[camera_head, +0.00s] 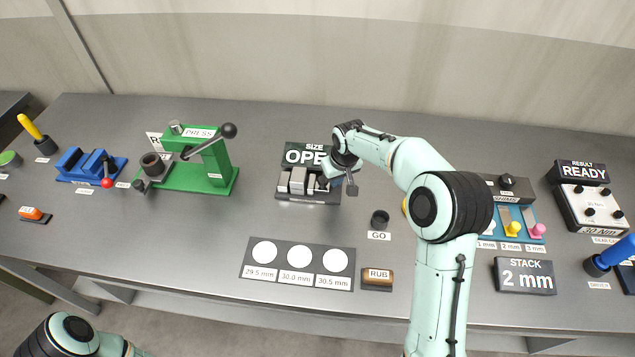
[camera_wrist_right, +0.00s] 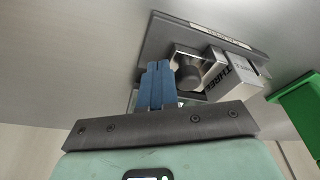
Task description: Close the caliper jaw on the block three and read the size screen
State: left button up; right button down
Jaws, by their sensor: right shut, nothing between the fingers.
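The caliper (camera_head: 308,197) is a dark fixture on the bench holding silver blocks. The block three (camera_wrist_right: 238,70), a silver block lettered THREE, sits in it in the right wrist view. A dark round knob (camera_wrist_right: 188,77) stands on a silver jaw piece (camera_wrist_right: 180,57) beside it. The size screen (camera_head: 304,156) shows OPE, its right end hidden by my right arm. My right gripper (camera_head: 335,172) is at the caliper's right side. Its blue fingers (camera_wrist_right: 157,84) are shut and empty, close beside the knob; I cannot tell whether they touch. My left gripper is not in view.
A green press (camera_head: 205,165) and blue vise (camera_head: 90,165) stand left. The GO button (camera_head: 380,218) is right of the caliper. A plate with white discs (camera_head: 298,262) and a RUB block (camera_head: 377,279) lie in front. Stack and result screens are at right.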

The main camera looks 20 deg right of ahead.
dwell(0.6)
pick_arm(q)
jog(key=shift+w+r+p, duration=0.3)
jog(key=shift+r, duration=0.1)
pick_arm(e)
jog(key=shift+w+a, duration=0.35)
jog(key=shift+a, duration=0.25)
jog(key=shift+w+a, duration=0.35)
jog(key=shift+a, duration=0.2)
jog(key=shift+r, duration=0.1)
jog(key=shift+s+d+r, duration=0.2)
jog(key=shift+s+d, duration=0.1)
jog(key=shift+d, duration=0.15)
jog(key=shift+s+d+r, duration=0.2)
jog(key=shift+s+d, duration=0.05)
jog(key=shift+d, duration=0.15)
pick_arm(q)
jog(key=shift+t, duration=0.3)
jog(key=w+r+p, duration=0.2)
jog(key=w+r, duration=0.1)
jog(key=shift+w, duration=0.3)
pick_arm(e)
jog(key=w+v, duration=0.1)
jog(key=v, duration=0.5)
jog(key=shift+w+r, duration=0.3)
jog(key=shift+r, duration=0.3)
